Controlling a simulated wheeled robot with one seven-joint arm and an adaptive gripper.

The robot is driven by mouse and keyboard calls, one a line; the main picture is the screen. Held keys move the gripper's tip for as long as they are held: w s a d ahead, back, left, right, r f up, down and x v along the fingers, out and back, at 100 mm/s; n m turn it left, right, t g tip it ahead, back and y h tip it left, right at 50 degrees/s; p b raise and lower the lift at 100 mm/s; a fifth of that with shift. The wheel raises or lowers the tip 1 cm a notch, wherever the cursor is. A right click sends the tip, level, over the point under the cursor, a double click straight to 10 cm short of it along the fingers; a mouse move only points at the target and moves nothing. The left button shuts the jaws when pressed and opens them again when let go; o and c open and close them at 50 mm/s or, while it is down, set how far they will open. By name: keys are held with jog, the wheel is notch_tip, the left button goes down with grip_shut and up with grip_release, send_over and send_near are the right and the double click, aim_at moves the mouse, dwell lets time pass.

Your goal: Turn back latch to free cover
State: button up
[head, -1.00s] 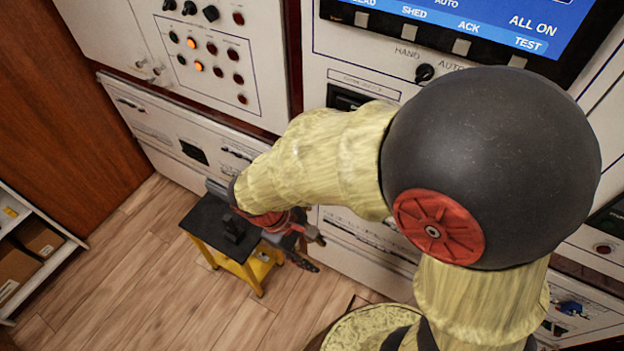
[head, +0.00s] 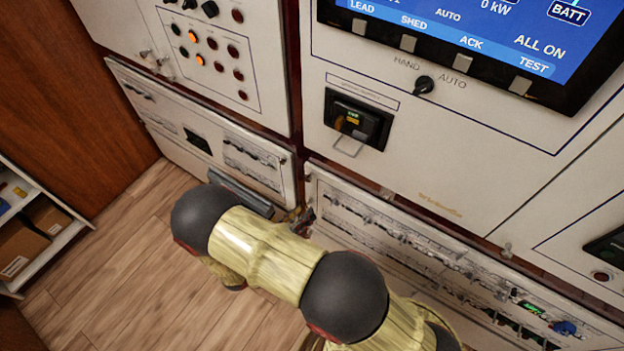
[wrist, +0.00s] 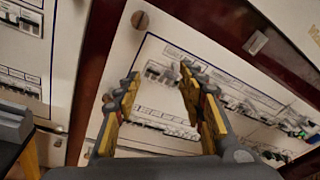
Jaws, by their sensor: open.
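The lower right breaker panel (head: 400,235) is white, with long rows of breakers; it also shows in the wrist view (wrist: 190,125). A small round brown fastener (wrist: 140,20) sits at its upper corner in the wrist view. Small metal catches show in the head view at the panel's upper left (head: 308,174) and upper edge (head: 506,250). I cannot tell which one is the latch. My gripper (wrist: 160,76) is open and empty, its yellow-edged fingers in front of the breaker rows. In the head view my gripper (head: 302,217) is small and partly hidden by my arm.
The lower left breaker panel (head: 190,135) adjoins on the left. Above are a display (head: 480,35), a rotary switch (head: 424,85) and a black recessed unit (head: 357,119). A dark-topped yellow stand (wrist: 14,125) is at the wrist view's left. Wooden floor (head: 110,245) is clear at left.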

aim_at(306, 180)
jog(key=w+a+r+n+t+y, duration=0.1)
jog(key=w+a+r+n+t, duration=0.2)
jog(key=w+r, duration=0.1)
jog(key=shift+f+b+x, duration=0.15)
jog(key=shift+b+x, duration=0.25)
jog(key=shift+x, duration=1.45)
jog(key=shift+f+b+x, duration=0.2)
jog(key=shift+b+x, duration=0.15)
jog(key=shift+x, duration=1.45)
jog(key=shift+d, duration=0.1)
jog(key=shift+c, duration=1.3)
jog(key=c, duration=0.7)
grip_shut()
